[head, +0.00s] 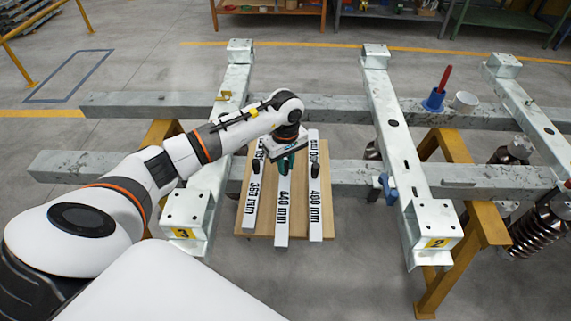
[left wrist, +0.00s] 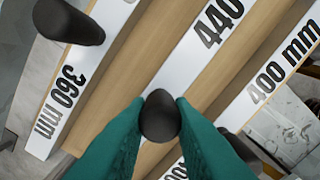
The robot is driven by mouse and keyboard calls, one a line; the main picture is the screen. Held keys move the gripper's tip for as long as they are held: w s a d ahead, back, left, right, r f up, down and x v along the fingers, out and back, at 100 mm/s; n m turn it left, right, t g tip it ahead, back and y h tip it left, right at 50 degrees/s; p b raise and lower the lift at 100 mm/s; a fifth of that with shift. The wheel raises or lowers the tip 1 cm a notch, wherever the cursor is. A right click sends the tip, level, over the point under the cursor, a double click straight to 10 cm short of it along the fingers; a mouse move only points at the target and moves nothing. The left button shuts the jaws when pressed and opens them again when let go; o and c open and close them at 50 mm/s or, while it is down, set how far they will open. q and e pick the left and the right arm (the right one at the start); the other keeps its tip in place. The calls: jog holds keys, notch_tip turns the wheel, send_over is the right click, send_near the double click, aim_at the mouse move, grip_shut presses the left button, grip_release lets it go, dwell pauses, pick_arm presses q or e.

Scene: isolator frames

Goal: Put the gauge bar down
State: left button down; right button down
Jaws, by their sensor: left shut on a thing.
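The gauge bar marked 440 mm (head: 283,210) is white, with a dark knob (left wrist: 160,115) at its middle. My left gripper (head: 287,164) has its teal fingers shut on this knob, with one finger on each side in the left wrist view (left wrist: 160,105). The bar lies between the 360 mm bar (head: 250,205) and the 400 mm bar (head: 315,205), over a wooden board (head: 299,228). I cannot tell whether it touches the board or is slightly above it. My right gripper is not in view.
Grey steel beams (head: 330,178) and uprights (head: 390,120) of a frame surround the board. Yellow trestles (head: 465,200) stand beneath. Dark knobs rise from the neighbouring bars.

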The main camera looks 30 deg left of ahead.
pick_arm(q)
jog(key=shift+f, duration=0.45)
jog(key=c, duration=1.7)
grip_release()
jog(key=shift+f, duration=0.15)
jog(key=o, duration=0.4)
jog(key=shift+r, duration=0.3)
notch_tip(320, 180, up, 12)
jog(key=shift+f+b, duration=0.15)
jog(key=shift+b, duration=0.75)
